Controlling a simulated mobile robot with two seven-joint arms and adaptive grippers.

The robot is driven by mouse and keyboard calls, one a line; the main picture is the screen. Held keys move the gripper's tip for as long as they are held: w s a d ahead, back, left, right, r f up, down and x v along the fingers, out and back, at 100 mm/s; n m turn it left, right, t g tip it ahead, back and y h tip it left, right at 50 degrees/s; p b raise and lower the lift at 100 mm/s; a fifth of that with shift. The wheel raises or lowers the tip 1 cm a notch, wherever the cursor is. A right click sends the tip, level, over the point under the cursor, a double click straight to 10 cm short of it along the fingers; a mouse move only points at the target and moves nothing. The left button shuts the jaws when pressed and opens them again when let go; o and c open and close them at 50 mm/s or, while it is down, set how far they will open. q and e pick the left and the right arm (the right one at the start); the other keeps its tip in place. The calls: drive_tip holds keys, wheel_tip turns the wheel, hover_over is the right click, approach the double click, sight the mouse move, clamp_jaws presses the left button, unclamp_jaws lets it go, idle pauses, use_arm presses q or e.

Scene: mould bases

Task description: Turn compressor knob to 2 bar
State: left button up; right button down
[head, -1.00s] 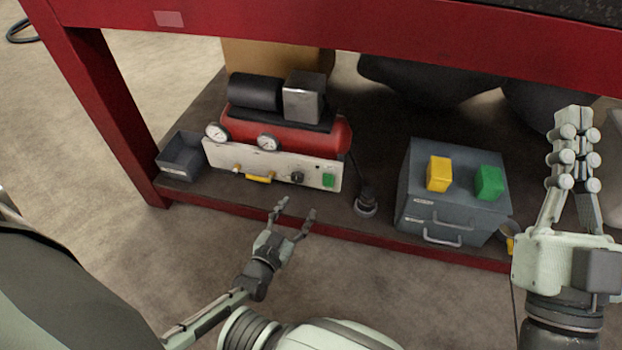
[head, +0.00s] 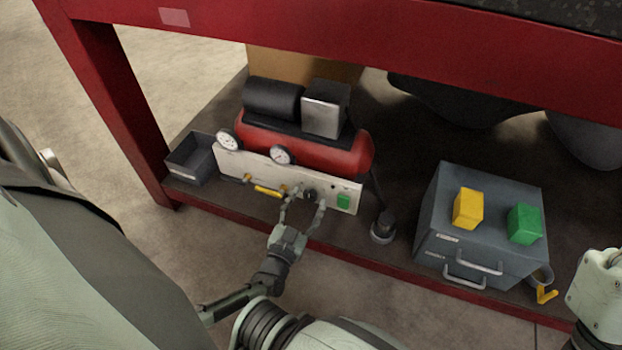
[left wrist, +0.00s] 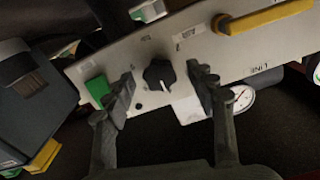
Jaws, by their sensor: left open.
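The red compressor (head: 345,155) sits on the lower shelf with a pale front panel (head: 228,163). A black round knob (head: 310,195) is on that panel; in the left wrist view the knob (left wrist: 159,74) shows a pale pointer mark. My left gripper (head: 305,205) is open at the panel. In the left wrist view its two fingers (left wrist: 165,95) stand on either side of the knob, with gaps visible between them and it. Whether they touch the panel I cannot tell. Part of my right gripper's arm (head: 598,290) shows at the right edge; its fingers are out of frame.
A yellow handle (head: 268,191) and a green switch (head: 343,201) flank the knob on the panel. Two gauges stand above. A grey drawer cabinet (head: 440,205) with yellow and green blocks is to the right. A grey bin (head: 180,158) is left. The red bench overhangs the shelf.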

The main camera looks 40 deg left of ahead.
use_arm(q)
drive_tip(key=c, duration=1.2)
drive_tip(key=shift+o, duration=0.2)
